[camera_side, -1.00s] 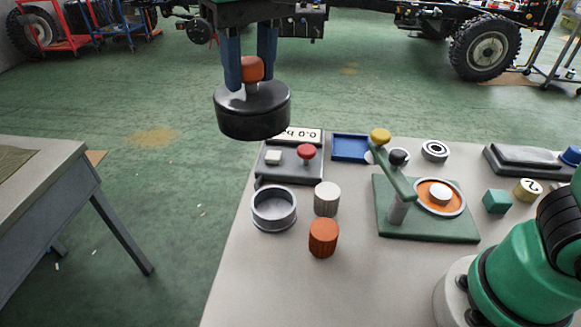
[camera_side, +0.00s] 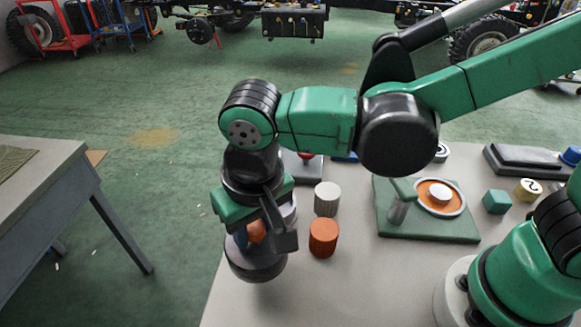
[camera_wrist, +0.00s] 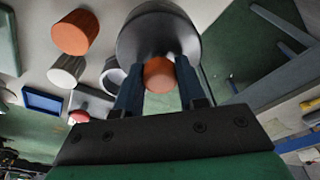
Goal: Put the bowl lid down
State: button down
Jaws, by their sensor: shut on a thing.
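The bowl lid (camera_side: 257,268) is a dark, round cap with an orange knob (camera_side: 256,231). My gripper (camera_side: 250,236) points down with its blue fingers shut on the knob, near the table's left edge. In the wrist view my gripper (camera_wrist: 158,78) has a finger on each side of the orange knob (camera_wrist: 158,70), and the lid (camera_wrist: 135,38) lies beyond it. I cannot tell whether the lid touches the table. The grey bowl (camera_wrist: 108,77) shows in part beside the lid in the wrist view; my gripper mostly hides it in the side view.
An orange cylinder (camera_side: 323,238) and a white ribbed cylinder (camera_side: 327,199) stand close to the right of the lid. A green plate (camera_side: 455,229) with a lever and round dial is farther right. The table front (camera_side: 350,295) is clear.

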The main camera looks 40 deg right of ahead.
aim_at(258, 251)
jog(key=shift+f, duration=2.7)
jog(key=shift+f, duration=0.15)
jog(key=c, duration=0.5)
grip_release()
jog(key=r, duration=0.4)
jog(key=s+r, duration=0.1)
jog(key=r, duration=0.7)
jog(key=shift+s, duration=0.35)
jog(key=shift+w+d, duration=0.1)
jog(key=shift+d, duration=0.2)
jog(key=w+d+f+t, duration=0.1)
jog(key=d+t, duration=0.1)
jog(key=d, duration=0.8)
jog(key=w+d+f+t, duration=0.1)
jog(key=d+t, duration=0.2)
jog(key=d, duration=0.7)
jog(key=shift+w+f, duration=0.15)
jog(key=shift+w, duration=0.1)
